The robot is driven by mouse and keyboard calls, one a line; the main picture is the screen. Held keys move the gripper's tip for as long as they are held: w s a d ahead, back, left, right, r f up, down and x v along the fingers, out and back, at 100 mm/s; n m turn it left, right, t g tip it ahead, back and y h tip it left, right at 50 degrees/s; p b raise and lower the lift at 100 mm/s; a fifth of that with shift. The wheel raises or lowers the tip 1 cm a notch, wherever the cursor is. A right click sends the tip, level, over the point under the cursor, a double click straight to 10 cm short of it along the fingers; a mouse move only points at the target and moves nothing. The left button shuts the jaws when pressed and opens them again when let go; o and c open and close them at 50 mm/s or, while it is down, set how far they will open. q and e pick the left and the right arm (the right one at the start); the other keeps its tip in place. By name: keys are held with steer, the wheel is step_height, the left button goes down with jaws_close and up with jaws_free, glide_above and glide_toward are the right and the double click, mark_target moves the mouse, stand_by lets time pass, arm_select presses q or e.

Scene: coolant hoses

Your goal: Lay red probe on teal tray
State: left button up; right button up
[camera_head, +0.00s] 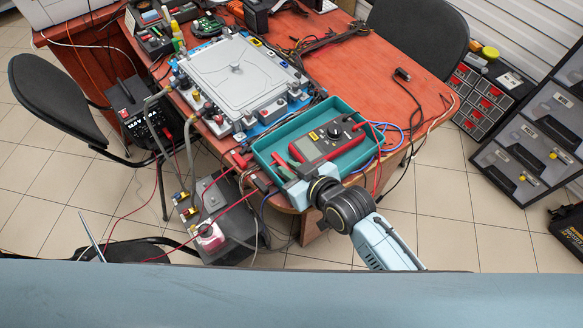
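The teal tray (264,147) sits at the near edge of the red-brown table, with a red multimeter (318,145) lying in it. My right gripper (287,172) reaches in from the lower right, its tip at the tray's near left corner. A small red piece shows at its fingertips; it may be part of the red probe, but I cannot tell whether the fingers hold it. Another slim red piece (240,160) lies by the table edge, left of the tray. My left gripper is not in view.
A grey lidded unit (235,68) with hose fittings stands left of the tray. Red, blue and black leads run around the tray and over the table edge. A black box (228,205) stands on the floor below. The table's right part (385,85) is mostly clear.

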steer(key=shift+o, duration=0.6)
steer(key=shift+s+f, duration=0.15)
steer(key=shift+f, duration=0.2)
